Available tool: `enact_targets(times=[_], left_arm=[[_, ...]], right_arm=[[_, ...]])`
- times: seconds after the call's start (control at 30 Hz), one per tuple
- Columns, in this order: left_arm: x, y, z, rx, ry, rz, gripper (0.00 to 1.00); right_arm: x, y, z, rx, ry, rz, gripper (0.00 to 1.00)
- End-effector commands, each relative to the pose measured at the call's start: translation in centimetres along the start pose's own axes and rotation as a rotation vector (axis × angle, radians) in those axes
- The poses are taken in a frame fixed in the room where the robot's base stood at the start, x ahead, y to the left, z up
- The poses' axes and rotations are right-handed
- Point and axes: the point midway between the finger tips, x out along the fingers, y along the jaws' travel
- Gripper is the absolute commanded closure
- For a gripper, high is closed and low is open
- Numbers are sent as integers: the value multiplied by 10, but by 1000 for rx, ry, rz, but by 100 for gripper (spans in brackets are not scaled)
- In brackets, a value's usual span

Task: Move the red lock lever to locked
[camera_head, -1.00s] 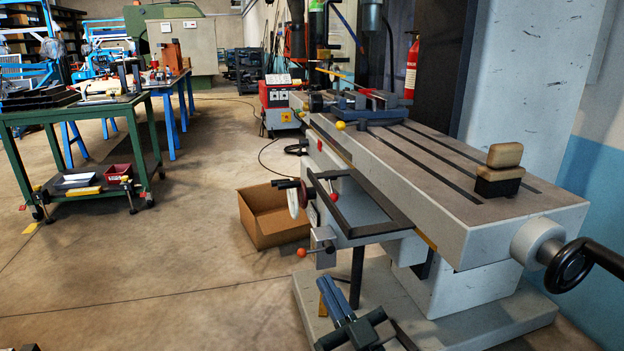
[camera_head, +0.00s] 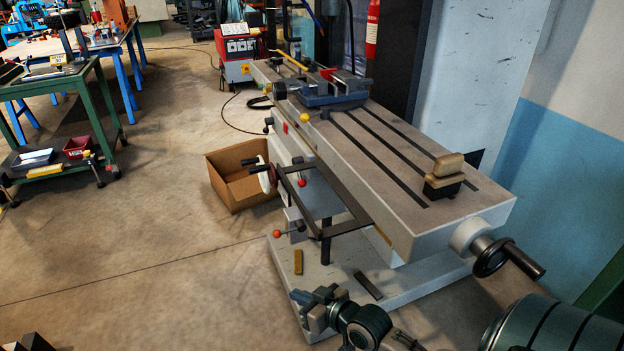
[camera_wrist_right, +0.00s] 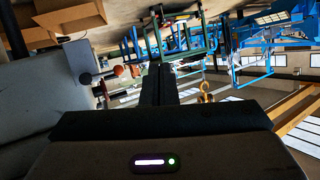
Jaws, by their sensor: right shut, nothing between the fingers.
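Two levers with ball ends show on the front of the grey milling machine in the head view. One has a red ball (camera_head: 301,183) near the black rail frame. The other, lower, has an orange-red ball (camera_head: 277,234) on a thin rod; I cannot tell for sure which is the lock lever. An orange-red ball (camera_wrist_right: 118,70) also shows in the right wrist view, left of the fingers. My right gripper (camera_head: 300,297) is shut and empty, below the levers and apart from them. It fills the middle of the wrist view (camera_wrist_right: 157,85). Dark tips at the lower left edge may be my left gripper.
The machine table (camera_head: 385,185) carries a blue-grey vise (camera_head: 335,92) and a wood-topped brush (camera_head: 445,172). A black-handled crank (camera_head: 505,258) sticks out at right. A cardboard box (camera_head: 235,180) stands left of the machine. The floor at left is mostly clear.

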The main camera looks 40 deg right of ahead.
Motion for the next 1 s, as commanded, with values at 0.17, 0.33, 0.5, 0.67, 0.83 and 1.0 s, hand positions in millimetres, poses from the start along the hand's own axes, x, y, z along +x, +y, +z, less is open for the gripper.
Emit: enact_targets(times=[0.17,0.33,0.5,0.67,0.83,1.0], left_arm=[[5,0,11,1,-51,0,56],[12,0,14,1,-65,0,56],[17,0,15,0,-67,1,56],[19,0,15,0,-68,1,56],[18,0,15,0,-67,1,56],[15,0,15,1,-65,1,56]], right_arm=[[19,45,-46,81,254,-4,100],[19,105,-96,167,543,41,100],[6,154,-129,219,758,100,100],[-3,175,-142,239,846,130,100],[4,179,-154,241,860,133,100],[24,185,-176,241,861,133,100]])
